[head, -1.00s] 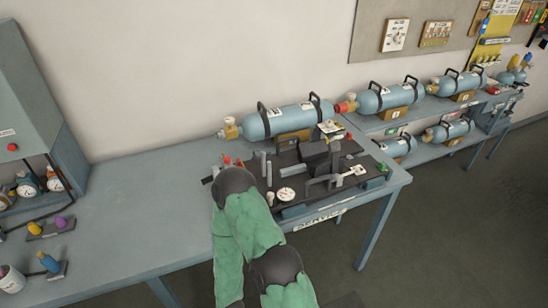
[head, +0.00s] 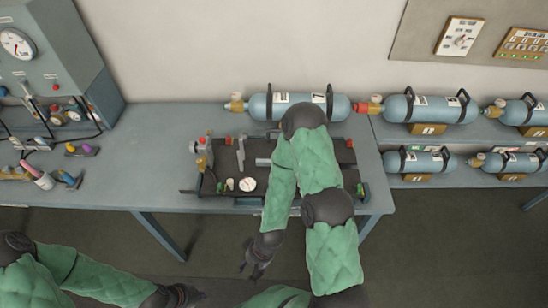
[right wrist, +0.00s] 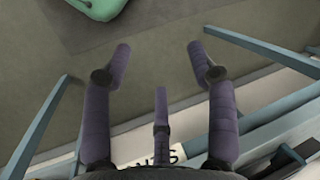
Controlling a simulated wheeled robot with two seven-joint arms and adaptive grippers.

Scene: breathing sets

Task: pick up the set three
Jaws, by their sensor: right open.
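Several blue breathing cylinders with black handles and brass valves are in the head view. One cylinder (head: 300,105) lies at the back of the bench, partly behind my right arm. Two upper-shelf cylinders (head: 432,107) (head: 522,110) and two lower-shelf cylinders (head: 418,161) (head: 508,162) lie to the right, on yellow numbered blocks. The numbers are too small to read, so I cannot tell which is set three. My right gripper (head: 255,268) is open and empty below the bench's front edge; its spread fingers show in the right wrist view (right wrist: 159,60). My left gripper (head: 184,296) is low at left, its fingers unclear.
A dark work mat (head: 215,183) with a gauge (head: 248,184) and fittings covers part of the bench (head: 135,150). A grey gauge cabinet (head: 60,60) stands at the left. Bench legs (head: 160,236) stand below. The floor (head: 440,250) at right is clear.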

